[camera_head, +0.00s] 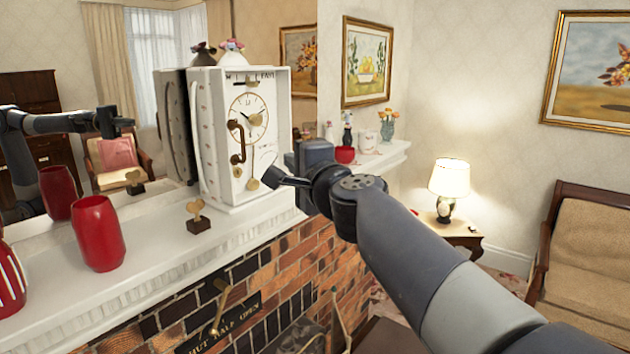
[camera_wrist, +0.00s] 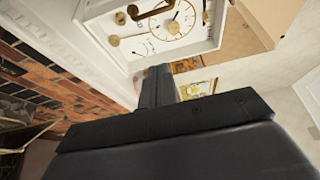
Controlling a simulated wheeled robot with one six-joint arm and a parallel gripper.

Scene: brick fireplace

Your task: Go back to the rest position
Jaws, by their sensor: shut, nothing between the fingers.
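My gripper (camera_head: 272,178) is at the end of my arm, which reaches in from the lower right of the head view. It is just in front of the lower right part of a white clock box (camera_head: 212,165) on the mantel. Its fingers are shut and hold nothing. I cannot tell whether the fingertips touch the box. The box front carries a dial, a bronze crank-like handle (camera_head: 237,142) and a small round knob (camera_head: 252,184).
The mantel (camera_head: 150,255) holds a red vase (camera_head: 97,233) and a small heart ornament (camera_head: 198,216) left of the clock. A red bowl (camera_head: 345,154) and flowers stand behind my arm. A mirror backs the mantel. A lamp (camera_head: 449,180) and sofa (camera_head: 590,240) are at right.

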